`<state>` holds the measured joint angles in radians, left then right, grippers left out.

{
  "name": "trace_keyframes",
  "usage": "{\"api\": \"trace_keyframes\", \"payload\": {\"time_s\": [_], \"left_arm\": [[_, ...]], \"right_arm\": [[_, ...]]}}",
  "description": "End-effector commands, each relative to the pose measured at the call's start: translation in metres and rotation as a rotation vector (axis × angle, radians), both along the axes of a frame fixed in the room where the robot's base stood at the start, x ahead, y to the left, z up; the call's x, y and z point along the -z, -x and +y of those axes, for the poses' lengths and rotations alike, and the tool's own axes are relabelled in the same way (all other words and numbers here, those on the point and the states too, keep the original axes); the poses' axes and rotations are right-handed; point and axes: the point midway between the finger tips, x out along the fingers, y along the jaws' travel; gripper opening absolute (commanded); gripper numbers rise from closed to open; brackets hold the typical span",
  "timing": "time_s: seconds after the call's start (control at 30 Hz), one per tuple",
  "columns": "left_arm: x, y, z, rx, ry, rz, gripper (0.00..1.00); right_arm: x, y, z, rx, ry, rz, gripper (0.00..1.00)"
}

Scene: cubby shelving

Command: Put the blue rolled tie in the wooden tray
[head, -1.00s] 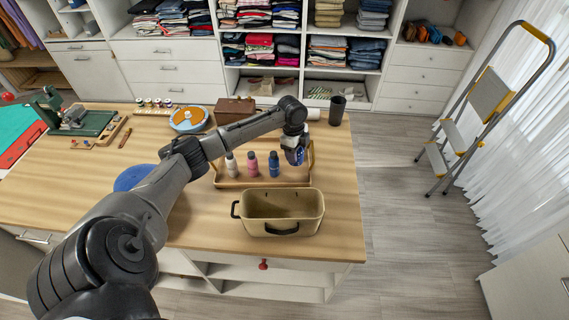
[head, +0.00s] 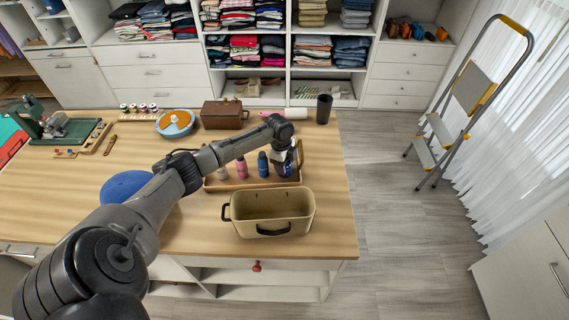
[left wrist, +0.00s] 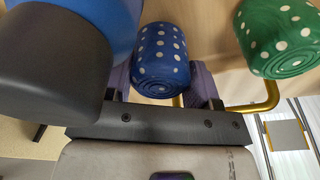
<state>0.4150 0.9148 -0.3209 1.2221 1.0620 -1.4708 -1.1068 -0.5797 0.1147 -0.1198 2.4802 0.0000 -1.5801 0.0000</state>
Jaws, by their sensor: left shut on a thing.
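The blue rolled tie with white dots (left wrist: 160,60) is between the fingers of my left gripper (left wrist: 162,88), which is shut on it. In the head view my left gripper (head: 282,156) is over the right part of the wooden tray (head: 222,185), with the blue tie partly hidden below it. I cannot tell whether the tie touches the tray floor. A green dotted roll (left wrist: 280,35) is right of the tie in the wrist view. My right gripper is not in view.
A beige bin (head: 270,218) stands in front of the tray. Behind are a brown box (head: 223,115), a dark cup (head: 324,109) and a blue-rimmed round container (head: 175,124). A blue round object (head: 126,185) lies left. The table's right edge is close.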

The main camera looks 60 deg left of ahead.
Motion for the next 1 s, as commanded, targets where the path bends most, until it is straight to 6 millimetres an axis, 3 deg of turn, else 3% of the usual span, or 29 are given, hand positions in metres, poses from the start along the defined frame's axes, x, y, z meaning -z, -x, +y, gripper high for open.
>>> {"api": "trace_keyframes", "payload": {"time_s": [0.1, 0.13, 0.37, 0.73, 1.0], "left_arm": [[0.003, 0.0, 0.0, 0.0, 0.0, 0.0, 0.32], [0.003, 0.0, 0.0, 0.0, 0.0, 0.0, 0.58], [0.003, 0.0, 0.0, 0.0, 0.0, 0.0, 0.8], [-0.006, 0.0, 0.001, 0.0, -0.001, 0.0, 0.81], [-0.053, 0.003, 0.006, 0.001, -0.002, -0.001, 0.81]], "right_arm": [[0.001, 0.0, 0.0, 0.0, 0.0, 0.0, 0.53], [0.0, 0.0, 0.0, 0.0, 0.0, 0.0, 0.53], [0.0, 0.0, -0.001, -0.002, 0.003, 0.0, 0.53], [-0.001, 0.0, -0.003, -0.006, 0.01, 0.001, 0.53], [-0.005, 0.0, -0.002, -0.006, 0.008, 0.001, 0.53]]}}
